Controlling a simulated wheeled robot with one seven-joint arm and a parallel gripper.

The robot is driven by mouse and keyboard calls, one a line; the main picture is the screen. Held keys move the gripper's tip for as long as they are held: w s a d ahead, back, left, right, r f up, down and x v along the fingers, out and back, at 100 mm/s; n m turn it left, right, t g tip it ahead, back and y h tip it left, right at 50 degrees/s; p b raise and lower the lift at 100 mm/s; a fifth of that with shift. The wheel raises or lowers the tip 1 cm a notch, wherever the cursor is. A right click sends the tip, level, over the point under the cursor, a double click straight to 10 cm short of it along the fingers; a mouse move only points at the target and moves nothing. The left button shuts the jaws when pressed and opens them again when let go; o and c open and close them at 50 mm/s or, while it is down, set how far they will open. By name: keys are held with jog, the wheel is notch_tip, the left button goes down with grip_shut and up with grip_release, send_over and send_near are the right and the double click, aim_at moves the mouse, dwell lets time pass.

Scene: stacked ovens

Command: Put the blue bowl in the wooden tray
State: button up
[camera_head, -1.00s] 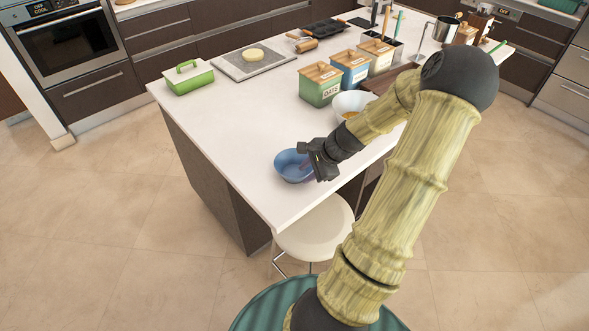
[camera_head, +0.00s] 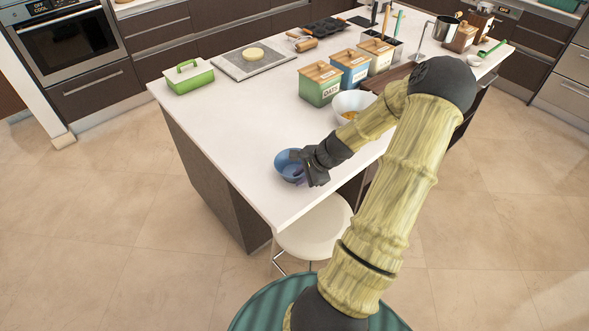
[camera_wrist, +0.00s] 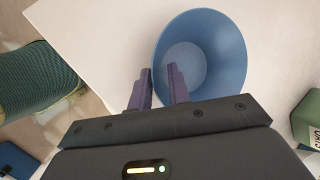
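The blue bowl (camera_head: 284,162) stands upright on the white countertop near its front-left corner. It also shows in the wrist view (camera_wrist: 215,55). My gripper (camera_head: 302,179) is at the bowl's near right side, partly covering it. In the wrist view my gripper (camera_wrist: 160,80) has its two purple fingers apart, one outside the bowl's rim and one over its inside. Whether the fingers touch the wall is unclear. A brown wooden surface, seemingly the wooden tray (camera_head: 374,84), lies behind the white bowl and is largely hidden by my arm.
A white bowl (camera_head: 352,101) with yellowish contents stands between the blue bowl and the tray. Canisters (camera_head: 320,86) stand behind it. A green lidded dish (camera_head: 189,77) is at the left edge. A stool (camera_head: 314,232) stands below the counter. The counter left of the bowl is clear.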

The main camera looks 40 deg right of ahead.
grip_shut()
notch_tip(320, 180, up, 10)
jog(key=shift+b, duration=0.45)
jog(key=shift+w, duration=0.1)
dwell(0.6)
jog(key=shift+w+d+r+p, duration=0.3)
jog(key=shift+w+d+p, duration=0.2)
jog(key=shift+w+d, duration=0.3)
jog(key=shift+w+d+r+p, duration=0.25)
jog(key=shift+w+d+p, duration=0.25)
jog(key=shift+w+d, duration=0.25)
